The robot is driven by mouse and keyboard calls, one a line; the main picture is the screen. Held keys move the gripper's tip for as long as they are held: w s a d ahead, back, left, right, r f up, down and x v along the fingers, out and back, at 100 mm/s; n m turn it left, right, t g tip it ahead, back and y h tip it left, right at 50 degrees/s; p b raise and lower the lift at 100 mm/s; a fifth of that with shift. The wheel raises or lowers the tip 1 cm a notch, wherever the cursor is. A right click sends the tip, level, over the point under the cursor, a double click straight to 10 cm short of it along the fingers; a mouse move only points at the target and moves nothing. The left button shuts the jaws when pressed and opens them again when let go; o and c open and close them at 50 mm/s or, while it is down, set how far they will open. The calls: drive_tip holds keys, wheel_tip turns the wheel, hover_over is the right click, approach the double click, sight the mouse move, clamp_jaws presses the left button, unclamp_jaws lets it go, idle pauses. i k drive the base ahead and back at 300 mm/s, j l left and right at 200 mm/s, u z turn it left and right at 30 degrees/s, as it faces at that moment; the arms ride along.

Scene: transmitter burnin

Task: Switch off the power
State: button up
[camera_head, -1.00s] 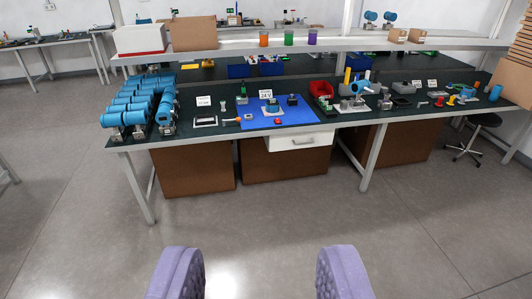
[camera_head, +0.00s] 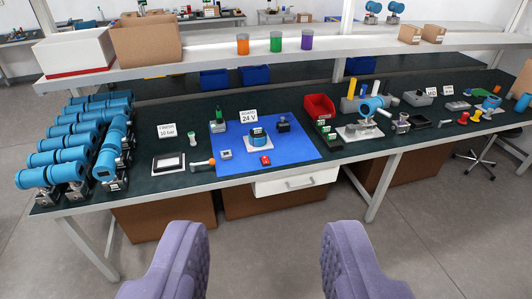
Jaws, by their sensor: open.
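My gripper (camera_head: 264,262) shows at the bottom of the view, its two purple padded fingers wide apart with nothing between them. It is in front of the workbench, apart from it. A small red switch-like part (camera_head: 265,160) lies near the mat's front edge. A dark box (camera_head: 283,124) stands to the right of the device. Which part is the power switch, and its position, I cannot tell for sure.
Several blue transmitters (camera_head: 75,140) crowd the bench's left end. A red bin (camera_head: 319,107) stands to the right. A white drawer (camera_head: 298,181) hangs under the bench edge. A shelf (camera_head: 345,44) runs above.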

sight(265, 158)
drive_tip(key=i+l, duration=0.15)
drive_tip(key=i, duration=0.55)
drive_tip(key=i+l, duration=0.1)
drive_tip(key=i, duration=0.65)
drive_tip(key=i+l, duration=0.15)
drive_tip(key=i, duration=0.55)
drive_tip(key=i+l, duration=0.15)
drive_tip(key=i, duration=0.6)
